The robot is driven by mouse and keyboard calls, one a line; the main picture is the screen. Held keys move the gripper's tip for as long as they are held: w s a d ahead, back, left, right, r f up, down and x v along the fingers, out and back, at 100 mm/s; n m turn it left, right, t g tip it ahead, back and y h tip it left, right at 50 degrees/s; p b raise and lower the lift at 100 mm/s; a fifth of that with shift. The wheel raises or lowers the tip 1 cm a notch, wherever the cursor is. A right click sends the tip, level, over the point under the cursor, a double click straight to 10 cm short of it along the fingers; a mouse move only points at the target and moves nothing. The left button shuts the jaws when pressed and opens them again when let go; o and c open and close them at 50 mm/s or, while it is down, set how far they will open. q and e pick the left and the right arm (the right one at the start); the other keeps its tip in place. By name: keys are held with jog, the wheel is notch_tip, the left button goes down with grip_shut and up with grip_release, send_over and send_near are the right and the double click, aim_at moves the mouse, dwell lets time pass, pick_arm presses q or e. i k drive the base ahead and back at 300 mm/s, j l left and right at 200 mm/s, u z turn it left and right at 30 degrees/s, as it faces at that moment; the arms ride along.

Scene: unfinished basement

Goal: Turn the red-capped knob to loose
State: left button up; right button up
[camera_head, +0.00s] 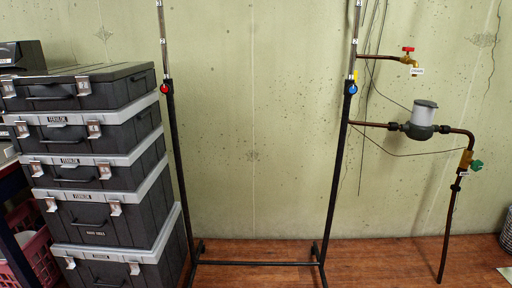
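A black stand (180,170) with two uprights stands before the wall. A small knob with a red cap (164,89) sits on its left upright, at the top of the black tube where a thinner metallic pole emerges. A matching knob with a blue cap (352,89) sits on the right upright at about the same height. The red knob is too small to tell whether it is tight or loose. Neither of my grippers shows in the head view.
Stacked black and grey tool cases (95,165) stand close to the left upright. At the right are a red-handled tap (408,50), a water meter (424,115) and a green-handled valve (477,165) on pipes. The wooden floor (260,278) in front is clear.

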aim_at(165, 89)
jog(key=j+z, duration=0.35)
jog(key=j, duration=1.35)
jog(key=i, duration=0.05)
